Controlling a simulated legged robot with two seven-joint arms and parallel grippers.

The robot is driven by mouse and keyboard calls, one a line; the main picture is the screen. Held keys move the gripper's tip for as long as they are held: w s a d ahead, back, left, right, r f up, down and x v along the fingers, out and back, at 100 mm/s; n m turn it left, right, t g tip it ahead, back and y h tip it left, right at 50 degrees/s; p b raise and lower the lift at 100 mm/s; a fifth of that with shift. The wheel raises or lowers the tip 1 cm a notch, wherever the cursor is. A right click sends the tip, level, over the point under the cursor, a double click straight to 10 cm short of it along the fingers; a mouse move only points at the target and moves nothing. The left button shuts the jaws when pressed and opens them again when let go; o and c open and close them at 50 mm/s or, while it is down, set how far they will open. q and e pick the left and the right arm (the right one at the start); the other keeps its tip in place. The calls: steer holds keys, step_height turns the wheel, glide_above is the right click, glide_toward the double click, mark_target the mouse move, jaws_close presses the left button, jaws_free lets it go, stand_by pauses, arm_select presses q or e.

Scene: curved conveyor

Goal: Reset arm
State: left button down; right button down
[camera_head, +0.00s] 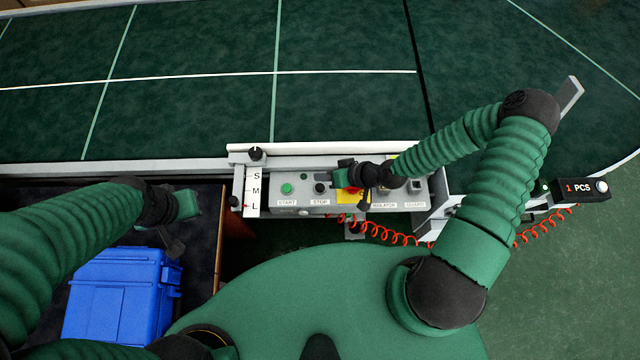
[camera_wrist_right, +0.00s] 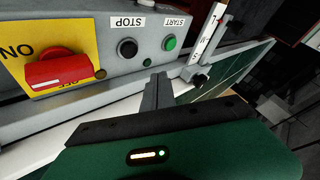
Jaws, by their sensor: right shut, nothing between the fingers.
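My right gripper (camera_head: 364,203) is in front of the control panel (camera_head: 304,199), beside the red rotary switch on its yellow plate (camera_head: 346,197), which my wrist partly covers. In the right wrist view my right gripper's fingers (camera_wrist_right: 157,92) are together and empty, below the black STOP button (camera_wrist_right: 127,47) and the green START button (camera_wrist_right: 169,43). The red switch (camera_wrist_right: 58,70) is at the left there. I cannot tell whether the fingers touch the panel. My left gripper (camera_head: 174,244) hangs above the blue case (camera_head: 122,290); its finger opening is unclear.
The green conveyor belt (camera_head: 200,110) fills the back, with a pale rail along its front edge. An S-M-L slider (camera_head: 253,190) stands left of the panel. A "1 PCS" display (camera_head: 580,189) and a coiled red cable (camera_head: 390,234) are to the right. Open floor (camera_head: 570,280) lies at lower right.

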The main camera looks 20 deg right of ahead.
stand_by(0.6)
steer(key=s+d+r+n+g+h, duration=0.1)
steer(key=s+d+r+g+h, duration=0.3)
steer(key=s+d+r+h, duration=0.25)
step_height(320, 180, up, 13)
steer(key=s+m+b, duration=0.1)
steer(key=s+m, duration=0.1)
steer(key=shift+t, duration=0.3)
steer(key=shift+r+h, duration=0.1)
steer(key=shift+h, duration=0.15)
steer(key=shift+s+a, duration=0.15)
steer(key=shift+a, duration=0.15)
steer(key=shift+d, duration=0.15)
